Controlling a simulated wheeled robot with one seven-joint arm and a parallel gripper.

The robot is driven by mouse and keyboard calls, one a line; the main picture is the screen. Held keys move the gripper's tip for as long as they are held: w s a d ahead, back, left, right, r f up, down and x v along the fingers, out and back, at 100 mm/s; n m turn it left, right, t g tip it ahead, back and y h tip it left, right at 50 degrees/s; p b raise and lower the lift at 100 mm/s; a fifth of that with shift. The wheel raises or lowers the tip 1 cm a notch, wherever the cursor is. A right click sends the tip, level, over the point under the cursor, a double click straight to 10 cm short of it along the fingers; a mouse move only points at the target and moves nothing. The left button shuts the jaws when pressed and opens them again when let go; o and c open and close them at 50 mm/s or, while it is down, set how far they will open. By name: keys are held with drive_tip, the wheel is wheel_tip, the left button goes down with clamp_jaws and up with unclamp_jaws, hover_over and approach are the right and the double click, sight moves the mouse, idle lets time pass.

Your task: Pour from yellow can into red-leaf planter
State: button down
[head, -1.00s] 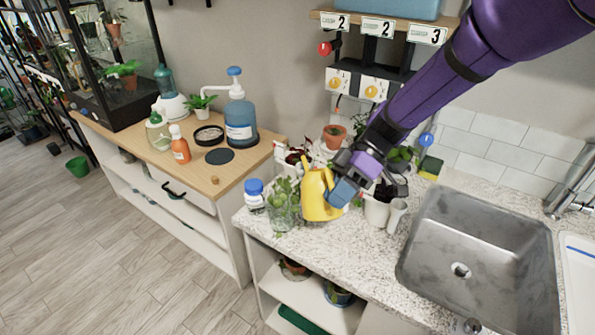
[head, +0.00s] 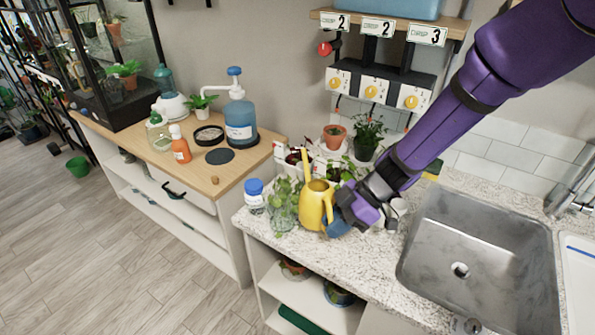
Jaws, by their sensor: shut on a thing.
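The yellow can (head: 314,210) is near the counter's left front part, roughly upright with its spout pointing up and its open top showing. My gripper (head: 339,222) is shut on the can's right side, at the handle. I cannot tell whether the can's base touches the counter. A plant with dark red leaves (head: 293,157) in a white planter (head: 281,152) stands behind and to the left of the can, partly hidden by other leaves and apart from the can. My wrist hides part of the counter to the right of the can.
A glass jar with a leafy plant (head: 285,208) stands close left of the can, with a blue-lidded bottle (head: 254,196) beyond it. A terracotta pot (head: 334,138) and a dark potted plant (head: 367,138) stand behind. The sink (head: 470,250) is to the right; the counter front is clear.

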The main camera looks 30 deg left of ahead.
drive_tip(key=shift+w+a+f, duration=0.1)
drive_tip(key=shift+f, duration=0.2)
drive_tip(key=s+d+r, duration=0.2)
drive_tip(key=s+r, duration=0.1)
drive_tip(key=shift+d, duration=0.35)
idle(0.4)
idle(0.5)
